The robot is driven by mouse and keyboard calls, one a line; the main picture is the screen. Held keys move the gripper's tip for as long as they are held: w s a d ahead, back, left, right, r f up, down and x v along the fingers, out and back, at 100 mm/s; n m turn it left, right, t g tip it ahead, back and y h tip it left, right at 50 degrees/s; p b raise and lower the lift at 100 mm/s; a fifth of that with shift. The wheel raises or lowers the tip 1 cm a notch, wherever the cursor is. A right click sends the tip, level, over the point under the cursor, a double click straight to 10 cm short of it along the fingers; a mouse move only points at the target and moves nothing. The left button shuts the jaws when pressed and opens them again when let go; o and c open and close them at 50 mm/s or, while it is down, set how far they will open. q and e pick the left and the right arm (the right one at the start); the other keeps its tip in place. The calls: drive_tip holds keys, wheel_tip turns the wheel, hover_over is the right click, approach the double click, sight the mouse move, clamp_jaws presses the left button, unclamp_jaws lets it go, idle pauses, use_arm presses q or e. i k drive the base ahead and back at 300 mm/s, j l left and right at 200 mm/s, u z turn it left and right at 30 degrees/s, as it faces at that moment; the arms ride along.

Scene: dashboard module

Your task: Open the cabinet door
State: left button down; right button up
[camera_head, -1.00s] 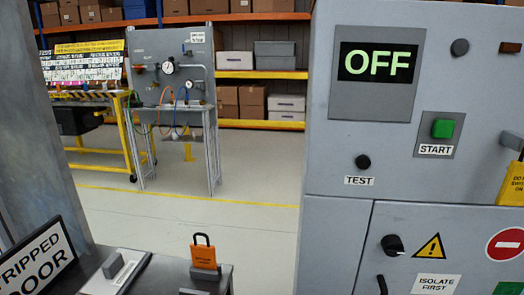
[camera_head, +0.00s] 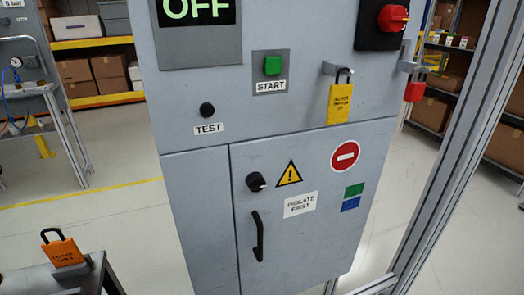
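The grey cabinet (camera_head: 190,184) stands in the middle of the view. Its door (camera_head: 300,245) is shut flush with the front. The door has a black vertical handle (camera_head: 258,236) and, above it, a black rotary knob (camera_head: 256,181). A yellow warning triangle, an "ISOLATE FIRST" label (camera_head: 300,204) and a red no-entry sign (camera_head: 345,156) are on the door. Above the door are an "OFF" display (camera_head: 198,10), a green START button (camera_head: 272,65), a black TEST button (camera_head: 207,109) and a red rotary switch (camera_head: 393,18). Neither gripper is in view.
A yellow padlock tag (camera_head: 340,103) and a red padlock (camera_head: 415,88) hang from the cabinet's upper right. An orange padlock (camera_head: 62,249) stands on a dark table at lower left. A metal frame post (camera_head: 455,140) rises at right.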

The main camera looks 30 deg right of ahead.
sight(303, 230)
drive_tip(key=l+z, duration=0.85)
drive_tip(key=k, duration=0.15)
drive_tip(key=u, duration=0.4)
drive_tip(key=k+u, duration=0.15)
drive_tip(key=u, duration=0.6)
drive_tip(key=k+u, duration=0.15)
drive_tip(key=u, duration=0.25)
